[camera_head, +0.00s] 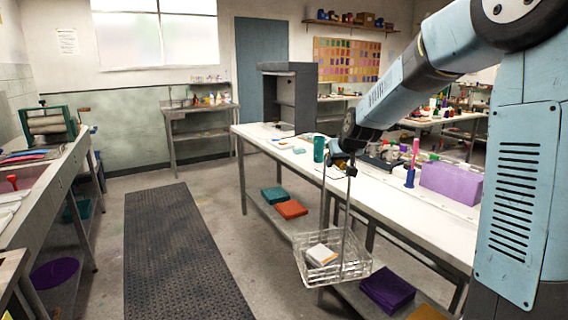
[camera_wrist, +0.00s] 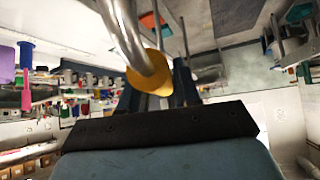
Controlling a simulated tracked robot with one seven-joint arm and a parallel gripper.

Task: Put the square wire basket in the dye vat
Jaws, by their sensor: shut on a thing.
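The square wire basket (camera_head: 301,268) hangs in the air from my gripper (camera_head: 348,167) on a tall metal handle, in front of the long white table. A small white and orange block (camera_head: 321,254) lies inside it. In the wrist view, my gripper (camera_wrist: 163,88) is shut at the thick curved metal handle (camera_wrist: 127,35), by a yellow collar (camera_wrist: 149,80). The basket's body is not clear in the wrist view. I cannot make out a dye vat for certain; a reddish basin-like area (camera_head: 22,178) shows on the left counter.
The long white table (camera_head: 270,141) holds a teal cup (camera_head: 319,149), a purple box (camera_head: 452,182) and small bottles. Folded cloths, teal (camera_head: 273,194), orange (camera_head: 291,208) and purple (camera_head: 387,288), lie on its lower shelf. A dark floor mat (camera_head: 180,250) lies in the clear aisle.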

